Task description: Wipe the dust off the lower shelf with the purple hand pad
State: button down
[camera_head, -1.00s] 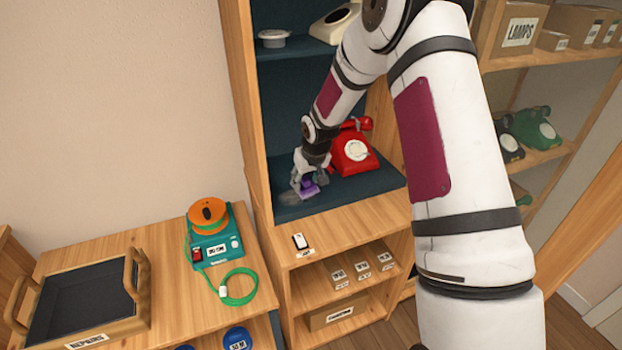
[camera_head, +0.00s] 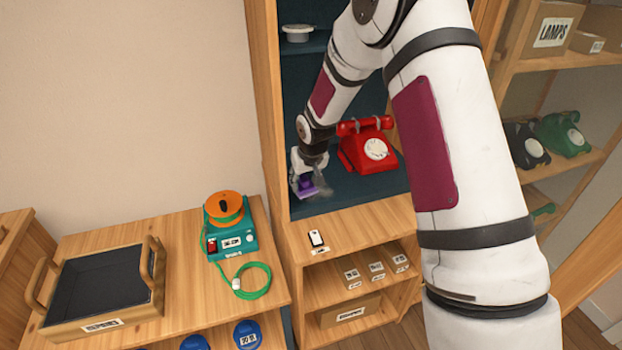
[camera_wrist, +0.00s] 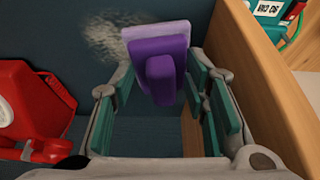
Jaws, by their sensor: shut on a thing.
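My gripper (camera_head: 307,176) is down at the left part of the lower shelf (camera_head: 352,192), a dark blue board in a wooden cabinet. It is shut on the purple hand pad (camera_head: 305,188). In the wrist view the pad (camera_wrist: 152,48) shows its raised grip between the green-lined fingers (camera_wrist: 160,85), with its pale lower layer at the shelf surface. A grey, speckled dust patch (camera_wrist: 108,38) lies beside the pad's edge in the wrist view. Whether dust lies under the pad is hidden.
A red dial phone (camera_head: 368,152) stands on the same shelf, just right of my gripper; it also shows in the wrist view (camera_wrist: 30,105). The cabinet's wooden side (camera_wrist: 258,85) is close on the other side. A white switch (camera_head: 316,238) sits on the ledge in front.

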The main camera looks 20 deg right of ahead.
jog(key=shift+a, duration=0.8)
jog(key=shift+r, duration=0.1)
jog(key=shift+a+r+p, duration=0.1)
jog(key=shift+r+p, duration=0.7)
jog(key=shift+r, duration=2.2)
notch_tip(320, 180, up, 3)
jog(key=shift+r+p, duration=0.1)
jog(key=shift+p, duration=0.25)
jog(key=shift+y, duration=0.5)
jog(key=f, duration=0.3)
jog(key=w+f+p, duration=0.1)
jog(key=f, duration=0.1)
jog(key=shift+f, duration=0.35)
jog(key=shift+d+f+b, duration=0.15)
jog(key=shift+f+b, duration=0.15)
jog(key=shift+f, duration=1.1)
jog(key=shift+d+f+b, duration=0.1)
jog(key=shift+f+b, duration=0.2)
jog(key=shift+f, duration=1.1)
